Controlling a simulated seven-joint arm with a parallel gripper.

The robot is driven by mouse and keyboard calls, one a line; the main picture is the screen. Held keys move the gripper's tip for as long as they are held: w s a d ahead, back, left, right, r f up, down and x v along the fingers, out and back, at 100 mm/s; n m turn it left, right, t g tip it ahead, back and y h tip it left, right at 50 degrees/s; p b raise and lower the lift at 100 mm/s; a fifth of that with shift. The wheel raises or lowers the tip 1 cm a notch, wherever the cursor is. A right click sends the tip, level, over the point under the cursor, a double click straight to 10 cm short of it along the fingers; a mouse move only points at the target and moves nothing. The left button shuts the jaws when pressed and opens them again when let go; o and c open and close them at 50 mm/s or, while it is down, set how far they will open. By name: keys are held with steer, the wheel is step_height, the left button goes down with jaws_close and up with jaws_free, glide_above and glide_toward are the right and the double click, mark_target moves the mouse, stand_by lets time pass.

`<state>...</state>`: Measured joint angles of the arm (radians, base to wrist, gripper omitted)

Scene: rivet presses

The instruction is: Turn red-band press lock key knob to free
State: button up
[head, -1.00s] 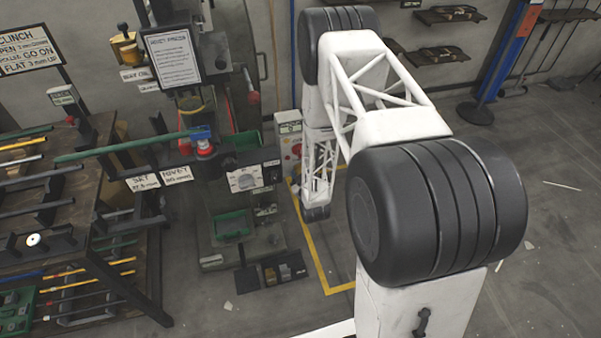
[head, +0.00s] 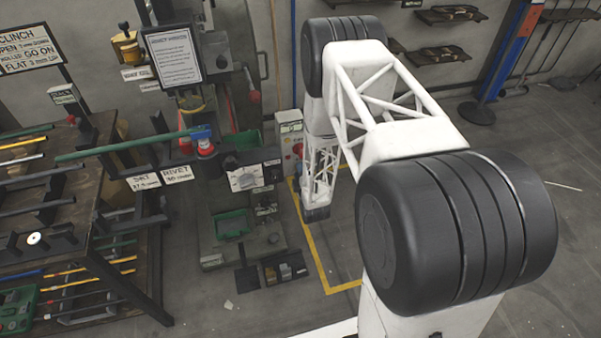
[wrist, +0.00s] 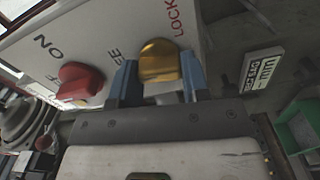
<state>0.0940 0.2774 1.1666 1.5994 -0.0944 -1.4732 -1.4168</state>
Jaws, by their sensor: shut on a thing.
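A gold key knob (wrist: 158,62) sits on a pale panel (wrist: 105,28) in the wrist view. The word LOCK is printed to its right, and a label ending in "EE" is partly hidden to its left. My gripper (wrist: 160,76) has its blue fingers on either side of the knob and is shut on it. The knob's exact pointing direction is hard to tell. In the head view the control box (head: 289,130) stands behind my arm; my fingers and the gold knob cannot be made out there.
A red switch knob (wrist: 80,82), with ON beside it, is close left of my gripper. A small sign (wrist: 263,70) and a green tray (wrist: 300,126) lie to the right. The press (head: 215,185) and bar rack (head: 95,180) stand left of my arm in the head view.

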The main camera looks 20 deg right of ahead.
steer(key=shift+n, duration=0.8)
steer(key=o, duration=0.9)
steer(key=shift+s, duration=3.9)
steer(key=shift+w, duration=0.1)
